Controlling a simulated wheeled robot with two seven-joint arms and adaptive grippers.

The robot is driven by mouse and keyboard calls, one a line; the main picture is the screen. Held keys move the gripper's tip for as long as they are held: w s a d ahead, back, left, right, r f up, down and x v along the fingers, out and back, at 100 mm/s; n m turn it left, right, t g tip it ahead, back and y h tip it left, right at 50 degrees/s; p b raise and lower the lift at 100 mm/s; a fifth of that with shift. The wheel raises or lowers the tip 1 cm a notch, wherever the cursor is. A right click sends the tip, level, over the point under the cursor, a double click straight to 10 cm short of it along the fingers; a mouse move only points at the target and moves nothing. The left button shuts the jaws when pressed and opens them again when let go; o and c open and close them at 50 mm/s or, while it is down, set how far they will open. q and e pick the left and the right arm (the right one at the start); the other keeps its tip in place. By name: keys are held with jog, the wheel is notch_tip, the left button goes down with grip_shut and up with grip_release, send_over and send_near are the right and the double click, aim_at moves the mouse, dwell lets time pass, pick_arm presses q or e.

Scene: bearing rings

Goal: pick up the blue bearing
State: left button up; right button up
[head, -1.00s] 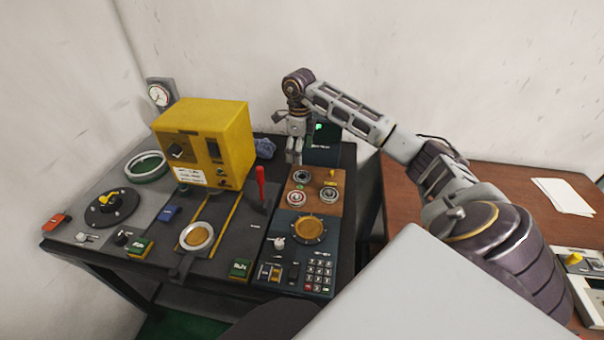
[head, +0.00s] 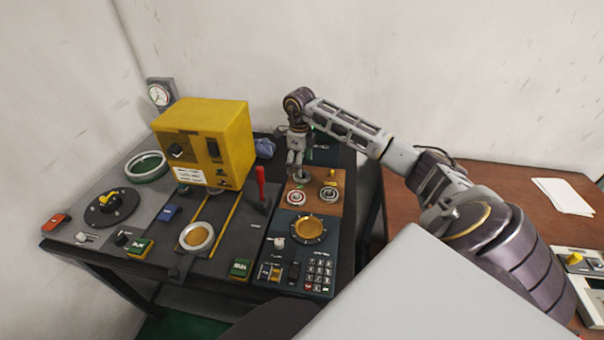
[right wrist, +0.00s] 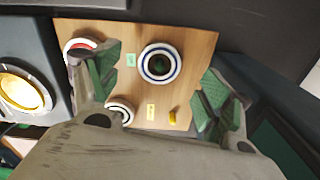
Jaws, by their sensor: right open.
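The blue bearing (right wrist: 160,64), a white ring with a dark blue band and dark centre, lies on a brown wooden board (right wrist: 197,45). In the right wrist view it shows between the two green-padded fingers, with no finger touching it visibly. In the head view my right gripper (head: 296,160) points down at the back of the board, right above the blue bearing (head: 303,177), which it partly hides. My right gripper is open and empty. My left gripper is not in view.
On the same board are a red-marked bearing (head: 297,197) and another bearing (head: 328,195), with a small yellow piece (right wrist: 172,117) nearby. A yellow box (head: 213,140) and a red lever (head: 261,185) stand left of the gripper. A dark screen unit (head: 325,150) is behind.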

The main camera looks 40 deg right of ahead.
jog(key=shift+d+f, duration=0.1)
jog(key=shift+f, duration=2.25)
jog(key=c, duration=1.2)
